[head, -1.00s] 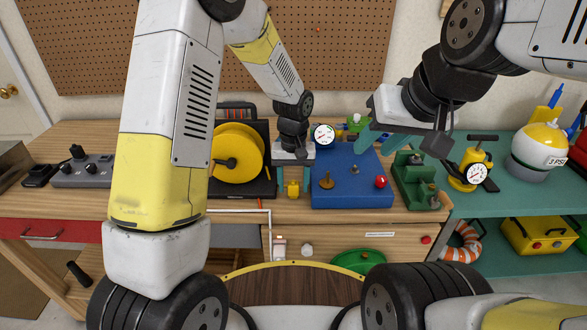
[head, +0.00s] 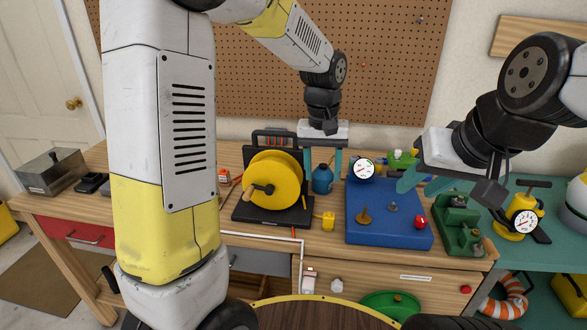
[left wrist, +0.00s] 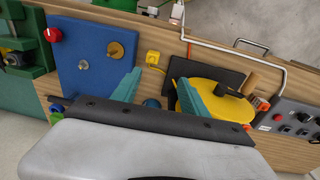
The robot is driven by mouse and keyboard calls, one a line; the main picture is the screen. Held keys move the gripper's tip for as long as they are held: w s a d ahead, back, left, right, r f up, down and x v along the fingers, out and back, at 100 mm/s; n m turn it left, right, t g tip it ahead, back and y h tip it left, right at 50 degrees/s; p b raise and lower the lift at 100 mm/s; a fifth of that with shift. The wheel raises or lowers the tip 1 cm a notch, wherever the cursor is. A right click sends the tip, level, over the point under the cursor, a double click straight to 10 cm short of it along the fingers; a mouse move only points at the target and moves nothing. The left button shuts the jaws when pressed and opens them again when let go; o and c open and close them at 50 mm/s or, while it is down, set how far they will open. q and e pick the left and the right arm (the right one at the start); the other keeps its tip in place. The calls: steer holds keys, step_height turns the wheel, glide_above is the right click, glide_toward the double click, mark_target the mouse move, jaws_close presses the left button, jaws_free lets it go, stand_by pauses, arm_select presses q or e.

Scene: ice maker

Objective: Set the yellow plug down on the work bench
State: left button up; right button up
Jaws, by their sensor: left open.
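The yellow plug (head: 328,221) rests on the wooden work bench (head: 318,244), between the cable reel and the blue board. It also shows in the left wrist view (left wrist: 153,57), with a yellow cord beside it. My left gripper (head: 322,165) is open and empty, above and apart from the plug. Its two teal fingers also show in the left wrist view (left wrist: 158,88), with the plug beyond their tips. My right gripper (head: 423,184) is above the right part of the blue board. Its teal fingers look apart, with nothing seen between them.
The yellow cable reel (head: 272,182) stands left of the plug, and the blue board (head: 385,222) with knobs lies to the right. A blue bottle (head: 322,180) stands behind the plug. A green machine (head: 458,228) stands further right. Bare bench lies in front of the plug.

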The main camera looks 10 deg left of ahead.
arm_select(q)
steer(key=s+a+r+t, duration=0.2)
steer(key=s+a+r, duration=0.1)
steer(key=s, duration=0.3)
steer(key=s+a+r+t+h, duration=0.1)
steer(key=s+a+r, duration=0.2)
steer(key=s, duration=0.3)
steer(key=s+a+r+t, duration=0.2)
steer(key=s+a+r, duration=0.2)
steer(key=s+a, duration=0.1)
steer(key=shift+s+a+m+t+h, duration=0.3)
steer(key=shift+s+h, duration=0.1)
steer(key=shift+s, duration=0.1)
